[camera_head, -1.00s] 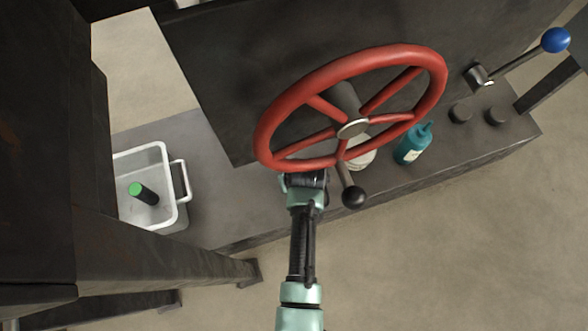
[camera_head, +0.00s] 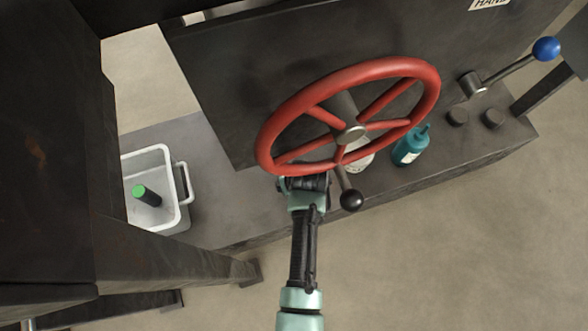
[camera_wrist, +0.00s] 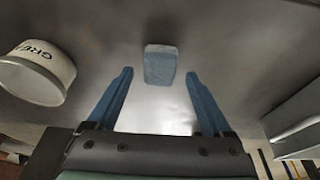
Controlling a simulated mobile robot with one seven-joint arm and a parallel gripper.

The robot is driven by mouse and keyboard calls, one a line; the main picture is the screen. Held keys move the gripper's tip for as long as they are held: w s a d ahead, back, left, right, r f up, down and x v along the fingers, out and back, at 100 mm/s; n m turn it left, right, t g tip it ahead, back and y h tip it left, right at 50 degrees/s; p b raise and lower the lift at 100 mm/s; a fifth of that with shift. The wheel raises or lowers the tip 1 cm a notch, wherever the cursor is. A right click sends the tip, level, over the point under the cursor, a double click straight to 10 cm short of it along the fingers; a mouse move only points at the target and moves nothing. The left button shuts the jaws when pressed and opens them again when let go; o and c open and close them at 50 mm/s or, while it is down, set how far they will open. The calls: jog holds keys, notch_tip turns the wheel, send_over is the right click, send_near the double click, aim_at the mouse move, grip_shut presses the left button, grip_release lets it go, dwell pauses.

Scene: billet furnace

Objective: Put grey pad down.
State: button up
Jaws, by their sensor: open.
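The grey pad (camera_wrist: 160,64), a small bluish-grey block, lies on the dark metal bench top in the wrist view. It sits just ahead of and between the fingertips of my gripper (camera_wrist: 159,77). The two blue fingers are spread wide, with a visible gap on each side of the pad, and they hold nothing. In the head view the pad and my fingers are hidden; my wrist shows at the lower rim of the red handwheel (camera_head: 350,118).
A white tub (camera_wrist: 36,73) stands left of my fingers, partly under the wheel in the head view. A teal bottle (camera_head: 411,147) stands right. A white bin (camera_head: 184,205) holding a green-capped cylinder (camera_head: 147,195) is left. The wheel's black knob (camera_head: 351,200) hangs near my wrist.

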jog(key=s+d+p, duration=0.3)
jog(key=s+p, duration=0.2)
jog(key=s, duration=0.6)
jog(key=shift+s+d+r, duration=0.35)
jog(key=shift+d+r, duration=0.05)
